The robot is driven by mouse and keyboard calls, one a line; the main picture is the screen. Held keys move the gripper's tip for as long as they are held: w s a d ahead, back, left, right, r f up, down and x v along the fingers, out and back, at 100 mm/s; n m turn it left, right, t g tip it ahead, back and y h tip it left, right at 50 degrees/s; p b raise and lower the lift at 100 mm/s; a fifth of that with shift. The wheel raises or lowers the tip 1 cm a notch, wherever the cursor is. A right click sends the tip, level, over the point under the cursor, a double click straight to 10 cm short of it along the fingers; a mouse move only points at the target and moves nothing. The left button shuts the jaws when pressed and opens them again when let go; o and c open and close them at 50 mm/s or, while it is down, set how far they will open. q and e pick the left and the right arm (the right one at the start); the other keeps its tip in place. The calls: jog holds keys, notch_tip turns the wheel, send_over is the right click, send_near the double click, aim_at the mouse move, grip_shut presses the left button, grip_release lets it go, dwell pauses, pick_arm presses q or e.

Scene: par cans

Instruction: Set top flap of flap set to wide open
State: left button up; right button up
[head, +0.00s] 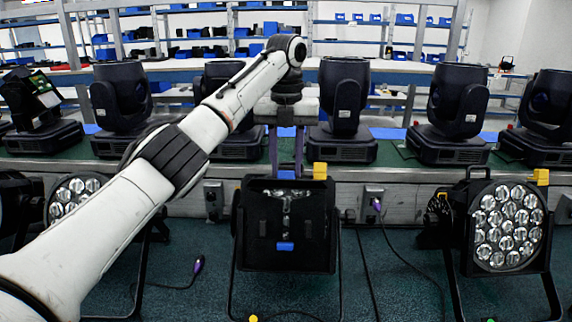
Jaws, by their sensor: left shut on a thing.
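The flap set is on the black par can (326,235) at the middle, with dark flaps around its front. A blue tab (285,246) shows on the lower flap, and a strip of bright lenses (290,205) shows between the flaps. Another blue tab (285,174) is at the upper edge, where the top flap seems to be; its exact angle is hard to tell. My left gripper (286,168) reaches down from above, its two fingers at this upper tab and shut on it. My right gripper is not in view.
Another par can (508,225) stands at the right, and one (75,190) is partly behind my left arm. Several moving-head lights (343,95) stand on the green bench (395,155) behind. Cables lie on the teal floor (400,275).

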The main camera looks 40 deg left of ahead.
pick_arm(q)
jog(key=shift+w, duration=0.1)
dwell(0.5)
jog(key=o, duration=1)
jog(key=shift+w+d, duration=0.1)
jog(key=shift+o, duration=0.2)
